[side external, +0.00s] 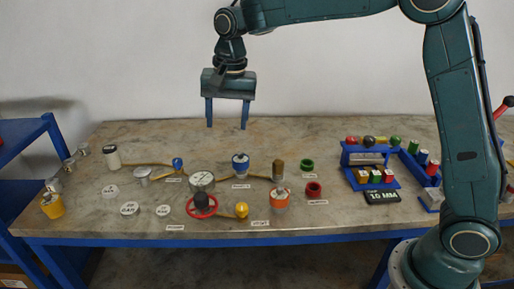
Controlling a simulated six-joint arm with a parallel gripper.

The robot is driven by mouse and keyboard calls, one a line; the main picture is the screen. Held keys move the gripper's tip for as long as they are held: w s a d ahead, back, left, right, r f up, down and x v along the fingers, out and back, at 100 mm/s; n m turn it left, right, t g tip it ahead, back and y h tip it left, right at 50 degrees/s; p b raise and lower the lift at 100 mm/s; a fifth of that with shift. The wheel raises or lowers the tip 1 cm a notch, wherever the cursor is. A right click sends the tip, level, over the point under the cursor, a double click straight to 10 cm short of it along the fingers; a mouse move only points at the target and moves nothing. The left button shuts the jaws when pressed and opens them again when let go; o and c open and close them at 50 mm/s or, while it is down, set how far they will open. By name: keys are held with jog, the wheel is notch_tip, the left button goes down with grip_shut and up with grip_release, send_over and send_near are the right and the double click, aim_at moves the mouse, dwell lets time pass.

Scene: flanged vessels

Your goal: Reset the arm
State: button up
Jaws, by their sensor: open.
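My gripper (228,114) hangs above the back half of the table, its two blue fingers pointing down and apart. It is open, with nothing between the fingers. It is clear of the table and of everything on it. My arm reaches in from the right and bends down at the wrist above the gripper.
A red handwheel (201,207) stands at the front. A blue rack (365,155) is at the right, and a blue shelf (30,160) at the left.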

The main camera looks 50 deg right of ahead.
jog(key=s+d+r+n+t, duration=0.1)
jog(key=s+d+r+n, duration=0.3)
jog(key=s, duration=0.5)
jog(key=s+d+f+n+t, duration=0.1)
jog(key=s+d+n, duration=0.1)
jog(key=s, duration=0.9)
jog(key=s+d+f+n+t, duration=0.1)
jog(key=s+d+n+t, duration=0.1)
jog(key=s, duration=0.9)
jog(key=shift+d+f+n, duration=0.15)
jog(key=shift+d+n, duration=0.35)
jog(key=shift+d, duration=0.1)
jog(key=shift+w, duration=0.1)
